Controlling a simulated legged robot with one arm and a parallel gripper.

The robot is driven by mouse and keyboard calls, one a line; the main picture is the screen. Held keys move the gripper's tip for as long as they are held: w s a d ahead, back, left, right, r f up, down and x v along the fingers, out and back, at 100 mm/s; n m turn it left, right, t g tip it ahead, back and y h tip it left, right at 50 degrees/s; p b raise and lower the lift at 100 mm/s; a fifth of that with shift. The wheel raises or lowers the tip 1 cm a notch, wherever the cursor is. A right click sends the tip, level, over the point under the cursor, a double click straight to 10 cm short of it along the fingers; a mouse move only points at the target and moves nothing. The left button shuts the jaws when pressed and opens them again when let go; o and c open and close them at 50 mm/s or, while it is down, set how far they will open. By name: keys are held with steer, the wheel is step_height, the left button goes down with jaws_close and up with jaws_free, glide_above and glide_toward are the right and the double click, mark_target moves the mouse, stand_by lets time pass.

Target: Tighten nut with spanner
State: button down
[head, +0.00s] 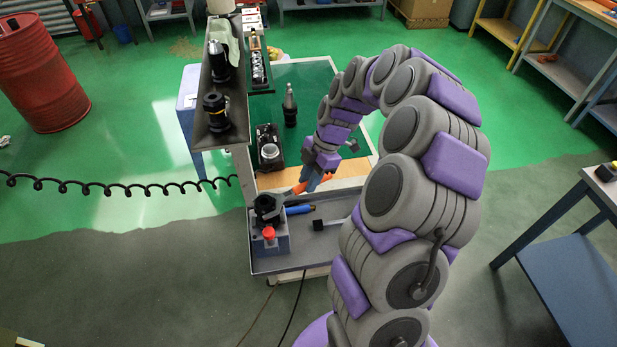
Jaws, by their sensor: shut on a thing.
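My gripper (316,181) is over the front wooden edge of the cart (347,172). A blue-grey box (272,243) with a red button and a dark fitting (267,207) on top stands at the left of the cart's lower front tray, below and left of my gripper. I cannot make out the nut in this view.
A blue-handled tool (300,209) and a black block (320,226) lie in the front tray. A raised shelf (205,138) borders the cart's left. A red drum (40,75) stands far left.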

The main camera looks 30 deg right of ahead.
steer(key=shift+s+m, duration=0.45)
steer(key=shift+m, duration=0.05)
steer(key=shift+s, duration=0.15)
steer(key=shift+s+m+t+b, duration=0.3)
steer(key=shift+s+m+t, duration=0.1)
steer(key=shift+s+m, duration=0.2)
stand_by(0.4)
steer(key=shift+s+m, duration=0.4)
steer(key=shift+s, duration=0.05)
steer(key=shift+d+b, duration=0.25)
steer(key=shift+b, duration=0.25)
